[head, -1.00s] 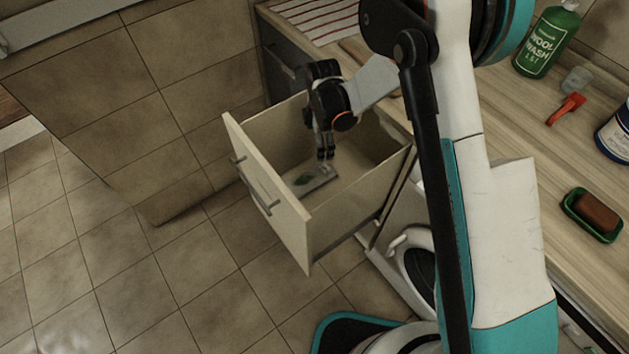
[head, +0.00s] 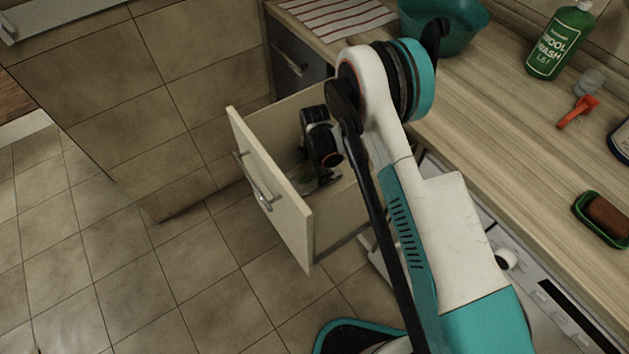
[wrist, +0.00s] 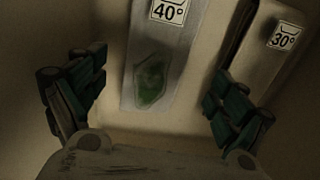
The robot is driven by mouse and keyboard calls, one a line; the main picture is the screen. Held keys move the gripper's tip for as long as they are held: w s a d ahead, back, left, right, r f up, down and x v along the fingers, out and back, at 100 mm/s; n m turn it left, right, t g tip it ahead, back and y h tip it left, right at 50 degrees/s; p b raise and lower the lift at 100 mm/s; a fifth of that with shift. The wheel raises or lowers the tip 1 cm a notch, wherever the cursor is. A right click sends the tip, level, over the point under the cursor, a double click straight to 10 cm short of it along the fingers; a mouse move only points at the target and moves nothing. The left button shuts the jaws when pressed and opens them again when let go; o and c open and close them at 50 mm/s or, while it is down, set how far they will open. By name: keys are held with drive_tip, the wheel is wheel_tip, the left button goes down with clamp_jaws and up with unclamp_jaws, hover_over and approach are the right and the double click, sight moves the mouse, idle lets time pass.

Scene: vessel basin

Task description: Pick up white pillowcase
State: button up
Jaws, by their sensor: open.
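A flat pale item (wrist: 150,40) with a green patch and a tag marked 40° lies in the open drawer (head: 275,200). It looks like the white pillowcase, but the dim light leaves this unsure. My gripper (wrist: 155,105) is open above it, with the item between the spread fingers and nearer the left one. No grip on it shows. In the head view my gripper (head: 325,178) is down inside the drawer, and my arm hides much of the interior.
A second folded item (wrist: 255,50) with a 30° tag lies to the right, close to my right finger. Drawer walls stand close around my gripper. The counter holds a teal basin (head: 450,25), a green bottle (head: 560,40), a red-orange object (head: 578,110) and a soap dish (head: 590,212).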

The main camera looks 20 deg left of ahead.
sight(315, 175)
drive_tip(key=shift+w+a+f+b, duration=0.15)
drive_tip(key=shift+f+b, duration=0.6)
drive_tip(key=shift+f, duration=0.65)
drive_tip(key=shift+w+d+f+b, duration=0.1)
drive_tip(key=shift+f+b, duration=0.6)
drive_tip(key=shift+f, duration=0.65)
drive_tip(key=shift+r, duration=0.1)
drive_tip(key=c, duration=1.3)
